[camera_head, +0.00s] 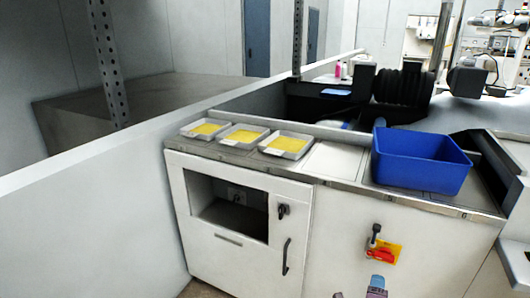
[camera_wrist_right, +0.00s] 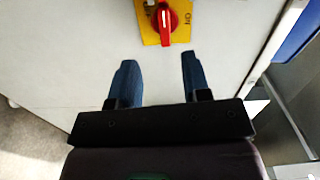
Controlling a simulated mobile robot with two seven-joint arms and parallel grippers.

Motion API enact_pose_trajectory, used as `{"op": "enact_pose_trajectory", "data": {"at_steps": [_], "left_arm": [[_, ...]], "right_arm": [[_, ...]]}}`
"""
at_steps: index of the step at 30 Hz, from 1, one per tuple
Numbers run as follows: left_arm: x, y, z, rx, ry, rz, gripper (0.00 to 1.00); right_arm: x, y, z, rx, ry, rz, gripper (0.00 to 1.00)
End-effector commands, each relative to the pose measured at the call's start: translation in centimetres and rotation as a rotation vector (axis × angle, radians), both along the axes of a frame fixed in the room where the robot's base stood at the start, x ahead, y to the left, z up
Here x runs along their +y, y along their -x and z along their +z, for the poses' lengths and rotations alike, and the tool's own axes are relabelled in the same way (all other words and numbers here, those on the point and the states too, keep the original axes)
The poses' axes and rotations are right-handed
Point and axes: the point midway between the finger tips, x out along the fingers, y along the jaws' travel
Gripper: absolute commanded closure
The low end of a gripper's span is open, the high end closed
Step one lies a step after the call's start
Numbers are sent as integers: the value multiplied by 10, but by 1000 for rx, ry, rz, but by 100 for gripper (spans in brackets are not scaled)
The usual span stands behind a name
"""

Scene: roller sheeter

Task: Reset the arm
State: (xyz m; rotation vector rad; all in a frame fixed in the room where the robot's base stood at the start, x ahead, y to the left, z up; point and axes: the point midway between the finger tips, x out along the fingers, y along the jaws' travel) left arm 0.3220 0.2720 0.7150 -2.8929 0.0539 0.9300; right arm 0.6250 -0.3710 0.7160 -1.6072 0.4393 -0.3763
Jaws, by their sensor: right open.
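My right gripper (camera_head: 359,287) shows at the bottom edge of the head view, where only its fingertips are visible in front of the white cabinet. In the right wrist view its two blue fingers (camera_wrist_right: 158,60) are spread apart with nothing between them. A red rotary switch (camera_head: 380,255) on a yellow plate is on the cabinet front, just above the gripper in the head view. The switch (camera_wrist_right: 166,19) also shows beyond the fingertips in the wrist view, apart from them. My left gripper is out of view.
Three trays with yellow content (camera_head: 243,135) stand in a row on the counter. A blue bin (camera_head: 420,160) stands at its right end. The white cabinet front (camera_head: 235,262) has a recessed opening and a black handle (camera_head: 286,257). Black rollers (camera_head: 403,86) lie behind.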

Motion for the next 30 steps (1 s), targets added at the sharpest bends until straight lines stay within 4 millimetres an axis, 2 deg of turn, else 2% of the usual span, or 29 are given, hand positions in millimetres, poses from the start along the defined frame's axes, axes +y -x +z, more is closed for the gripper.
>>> {"op": "enact_pose_trajectory", "data": {"at_steps": [2, 7, 11, 14, 17, 21, 25, 30], "left_arm": [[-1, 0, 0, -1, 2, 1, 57], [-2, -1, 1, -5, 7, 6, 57], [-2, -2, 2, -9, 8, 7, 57], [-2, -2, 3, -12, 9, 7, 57], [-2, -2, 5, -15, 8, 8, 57], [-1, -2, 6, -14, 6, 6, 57], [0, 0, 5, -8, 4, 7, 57], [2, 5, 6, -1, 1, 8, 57]], "right_arm": [[8, -6, 4, 45, 72, 63, 56], [45, -28, 48, 120, 364, 264, 56], [68, -17, 65, 209, 625, 398, 56], [82, 8, 70, 300, 838, 490, 56], [92, 42, 67, 400, 1035, 571, 56], [99, 96, 60, 537, 1250, 660, 56], [103, 149, 53, 643, 1382, 724, 56], [106, 215, 46, 736, 1456, 789, 56]]}}
